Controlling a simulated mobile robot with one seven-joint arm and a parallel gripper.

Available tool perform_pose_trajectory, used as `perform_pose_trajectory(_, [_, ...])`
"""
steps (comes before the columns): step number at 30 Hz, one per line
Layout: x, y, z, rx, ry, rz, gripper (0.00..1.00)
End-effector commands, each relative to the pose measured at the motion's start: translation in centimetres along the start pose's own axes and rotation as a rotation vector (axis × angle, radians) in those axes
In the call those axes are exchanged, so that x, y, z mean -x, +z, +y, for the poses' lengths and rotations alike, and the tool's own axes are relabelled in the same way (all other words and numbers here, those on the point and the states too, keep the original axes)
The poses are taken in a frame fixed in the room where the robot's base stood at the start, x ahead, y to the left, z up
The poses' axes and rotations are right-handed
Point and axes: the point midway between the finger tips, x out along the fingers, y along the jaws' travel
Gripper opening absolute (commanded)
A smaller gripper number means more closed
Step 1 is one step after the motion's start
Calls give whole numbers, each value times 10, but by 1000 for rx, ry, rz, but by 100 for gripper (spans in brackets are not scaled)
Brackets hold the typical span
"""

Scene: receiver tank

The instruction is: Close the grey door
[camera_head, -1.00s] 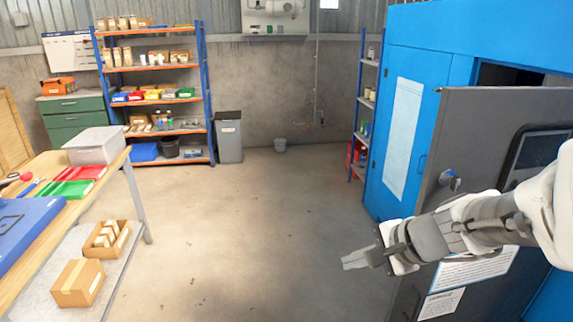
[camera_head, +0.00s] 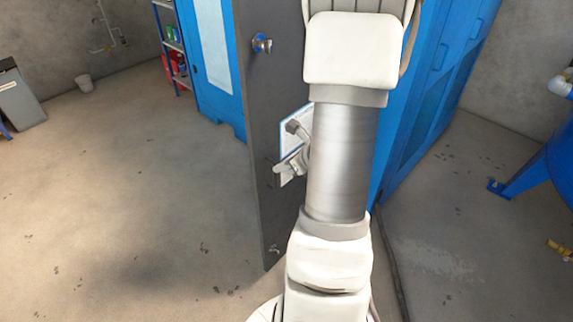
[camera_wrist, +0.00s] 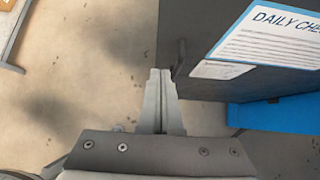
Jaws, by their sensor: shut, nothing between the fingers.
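The grey door (camera_head: 270,120) of the blue cabinet stands open, seen at a steep angle in the head view. It has a round metal knob or lock (camera_head: 262,44) high on its face. In the wrist view the door (camera_wrist: 200,35) fills the upper right, with a printed sheet (camera_wrist: 268,38) on it and a small dark handle-like part (camera_wrist: 179,58) near its edge. My gripper (camera_wrist: 160,72) is shut and empty, its fingertips close beside that edge. I cannot tell whether they touch it. In the head view my arm hides part of the door and most of the gripper.
The blue cabinet (camera_head: 208,60) stands behind the door and continues to the right of my arm. A blue metal stand (camera_head: 530,185) is at far right. The floor left of the door is clear.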

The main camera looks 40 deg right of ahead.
Motion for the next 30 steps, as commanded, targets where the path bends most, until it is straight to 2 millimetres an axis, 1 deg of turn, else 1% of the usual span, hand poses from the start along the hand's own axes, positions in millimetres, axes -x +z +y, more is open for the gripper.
perform_pose_trajectory(1, [-14,-2,1,0,4,1,0])
perform_pose_trajectory(6, [-46,1,1,3,3,1,0])
perform_pose_trajectory(8, [-51,12,0,4,2,-2,0])
perform_pose_trajectory(12, [-62,23,0,5,1,-1,0])
perform_pose_trajectory(18, [-68,29,0,2,0,0,0])
perform_pose_trajectory(30, [-71,32,1,0,-3,-1,0])
